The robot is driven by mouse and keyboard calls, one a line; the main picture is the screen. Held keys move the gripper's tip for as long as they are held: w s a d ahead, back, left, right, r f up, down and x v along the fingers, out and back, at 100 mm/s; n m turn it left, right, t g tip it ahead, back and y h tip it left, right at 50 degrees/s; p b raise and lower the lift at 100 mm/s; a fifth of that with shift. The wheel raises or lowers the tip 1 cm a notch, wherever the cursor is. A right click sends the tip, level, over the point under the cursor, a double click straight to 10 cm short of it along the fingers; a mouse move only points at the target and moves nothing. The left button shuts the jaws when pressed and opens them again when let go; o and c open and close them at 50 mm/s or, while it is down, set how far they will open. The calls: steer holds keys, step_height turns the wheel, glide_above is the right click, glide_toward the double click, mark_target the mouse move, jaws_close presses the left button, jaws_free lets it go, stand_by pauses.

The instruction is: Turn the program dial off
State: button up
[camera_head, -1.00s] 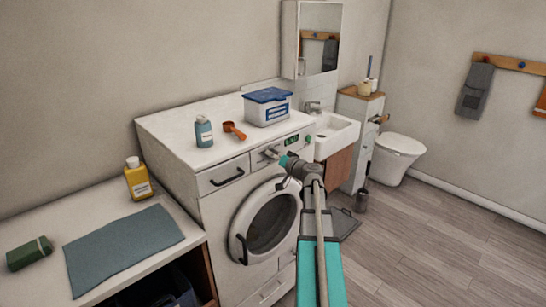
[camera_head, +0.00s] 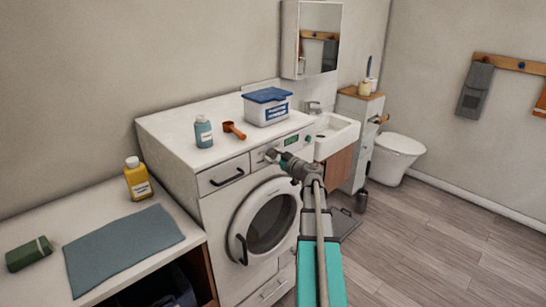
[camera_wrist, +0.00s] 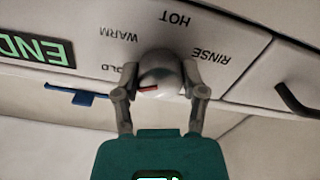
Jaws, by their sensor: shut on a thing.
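The wrist view shows the panel upside down, with HOT, WARM, RINSE and a partly covered label ending in OLD around the dial. The red mark lies toward the picture's left on the dial; no OFF label is visible. My gripper (camera_wrist: 162,92) is shut on the dial, one finger on each side. In the head view my gripper (camera_head: 271,156) is at the panel, and the dial is hard to make out. A green-lit display (camera_wrist: 32,50) reads END.
The washing machine door (camera_head: 268,222) is below my gripper. A drawer handle (camera_wrist: 296,106) is near the dial. The sink (camera_head: 337,133) is to the right.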

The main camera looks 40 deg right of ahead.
steer(key=n, duration=0.6)
steer(key=shift+n, duration=0.3)
steer(key=n, duration=0.5)
steer(key=shift+n, duration=0.3)
steer(key=o, duration=1.1)
steer(key=shift+o, duration=0.2)
steer(key=shift+s, duration=0.15)
steer(key=s+d, duration=0.1)
steer(key=s, duration=1)
steer(key=shift+s, duration=0.35)
